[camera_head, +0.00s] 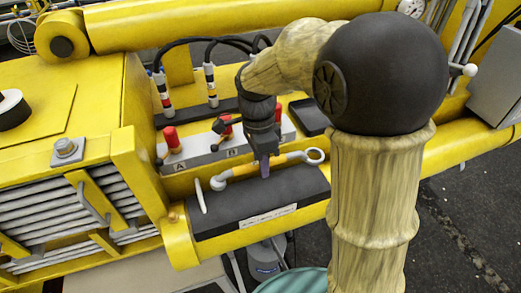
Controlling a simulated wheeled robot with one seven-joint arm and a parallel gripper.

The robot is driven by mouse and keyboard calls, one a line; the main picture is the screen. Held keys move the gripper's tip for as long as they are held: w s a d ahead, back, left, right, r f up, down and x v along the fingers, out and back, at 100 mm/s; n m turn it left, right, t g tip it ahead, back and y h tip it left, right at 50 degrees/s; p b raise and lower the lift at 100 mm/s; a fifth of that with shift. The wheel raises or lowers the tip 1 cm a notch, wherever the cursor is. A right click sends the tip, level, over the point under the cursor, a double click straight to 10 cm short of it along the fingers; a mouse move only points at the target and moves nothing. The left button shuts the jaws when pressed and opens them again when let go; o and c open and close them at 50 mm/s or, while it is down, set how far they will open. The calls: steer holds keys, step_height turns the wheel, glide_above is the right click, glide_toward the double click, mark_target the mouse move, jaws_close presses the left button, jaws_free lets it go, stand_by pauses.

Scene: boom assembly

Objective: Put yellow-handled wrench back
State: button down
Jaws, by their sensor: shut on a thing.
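The yellow-handled wrench (240,171) lies roughly level, with a pale open end at the left and a ring end at the right. Its middle is partly hidden by my gripper (264,166), which points down and is shut on it. The wrench is over the back part of a dark grey tray (225,219) with a white label on its front. Whether the wrench touches the tray cannot be told from this view.
A slim white piece (200,196) stands at the tray's left end. Behind is a grey valve block (205,150) with red knobs and letters, with black hoses above. A yellow boom (200,25) runs along the back. My arm covers the right middle.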

steer(key=shift+w, duration=0.15)
steer(key=shift+s+r, duration=0.1)
steer(key=shift+s, duration=0.15)
steer(key=shift+w+f+b, duration=0.3)
steer(key=shift+f+b, duration=0.2)
steer(key=shift+f, duration=0.1)
steer(key=shift+s+a+f+b, duration=0.1)
steer(key=shift+s+f+b, duration=0.05)
steer(key=shift+f+b, duration=0.4)
steer(key=shift+s+a+f+b, duration=0.1)
steer(key=shift+s+f+b, duration=0.05)
steer(key=shift+f+b, duration=0.4)
steer(key=shift+w+d+f+b, duration=0.1)
steer(key=shift+d+f+b, duration=0.05)
steer(key=shift+f+b, duration=0.45)
steer(key=shift+d+f+b, duration=0.1)
steer(key=shift+f+b, duration=0.35)
steer(key=shift+f, duration=0.2)
steer(key=shift+f+b, duration=0.65)
steer(key=shift+b, duration=0.05)
steer(key=shift+a+f, duration=0.1)
steer(key=shift+f, duration=0.25)
